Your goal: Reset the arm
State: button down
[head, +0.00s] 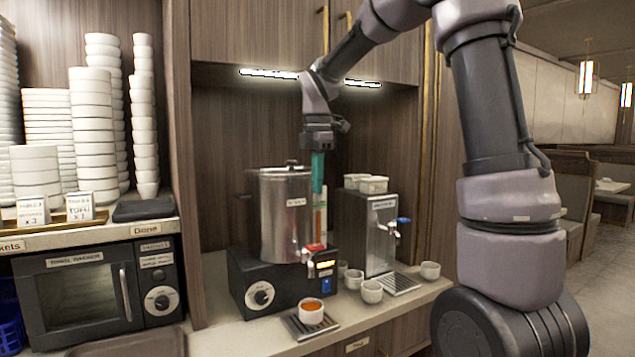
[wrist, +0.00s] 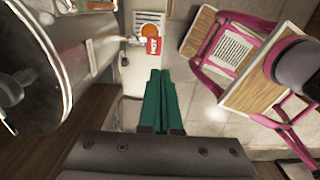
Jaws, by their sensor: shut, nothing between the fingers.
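My gripper (head: 318,180) points straight down beside the steel urn (head: 285,215), a little to its right. Its green fingers are together and hold nothing; they also show in the wrist view (wrist: 161,92). The urn stands on a black heater base with a knob, and its round lid shows at the left of the wrist view. A red tap handle (head: 315,247) sits at the urn's front, below my fingers. A white cup (head: 311,312) with orange-red liquid stands on the drip tray (head: 291,327) under the tap. In the wrist view the cup's liquid (wrist: 150,31) shows beyond the red handle (wrist: 153,45).
A steel dispenser (head: 383,230) with a blue tap handle stands right of the urn, with white cups on top. Several empty white cups (head: 372,291) stand on the counter. Cabinets hang above. A towel warmer (head: 85,290) and tall stacks of bowls (head: 92,130) are at left.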

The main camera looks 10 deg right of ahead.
jog(key=shift+r, duration=0.1)
jog(key=s+d+r+m+t+y, duration=0.1)
jog(key=s+d+m+t, duration=0.2)
jog(key=s+m, duration=0.7)
jog(key=s+d+r+m+t+y, duration=0.1)
jog(key=s+d+m+t, duration=0.3)
jog(key=s+m, duration=0.6)
jog(key=d+m, duration=0.1)
jog(key=m, duration=0.4)
jog(key=shift+s+d+r+m, duration=0.15)
jog(key=shift+d+r+m, duration=0.15)
jog(key=shift+m, duration=0.1)
